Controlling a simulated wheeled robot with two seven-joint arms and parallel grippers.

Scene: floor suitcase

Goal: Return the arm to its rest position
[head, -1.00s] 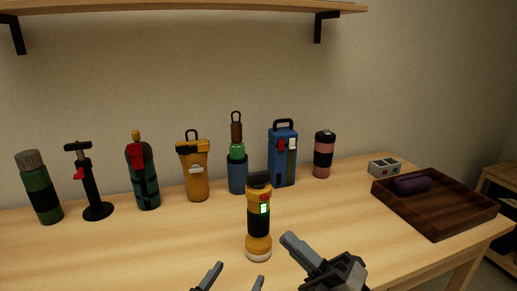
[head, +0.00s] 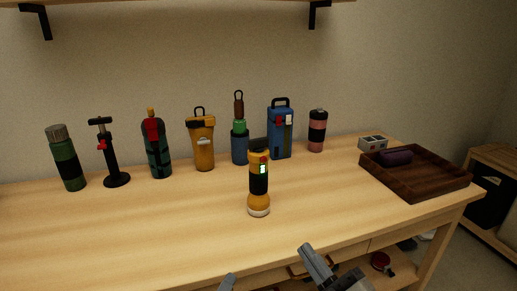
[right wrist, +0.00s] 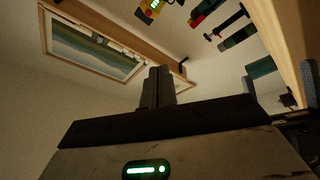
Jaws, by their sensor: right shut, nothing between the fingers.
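My right gripper (head: 312,258) is at the bottom of the head view, in front of the workbench's front edge. Its fingers are shut and empty. A single grey tip of my left gripper (head: 228,282) shows at the bottom edge of the head view, and the rest is out of frame. An orange and black flashlight (head: 259,182) with a green lit panel stands upright on the workbench (head: 150,225), apart from both grippers.
A back row holds a green bottle (head: 66,160), a black pump-like stand (head: 112,160), an orange canister (head: 202,145), a blue case (head: 280,135) and a pink-black canister (head: 317,130). The front left bench is clear.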

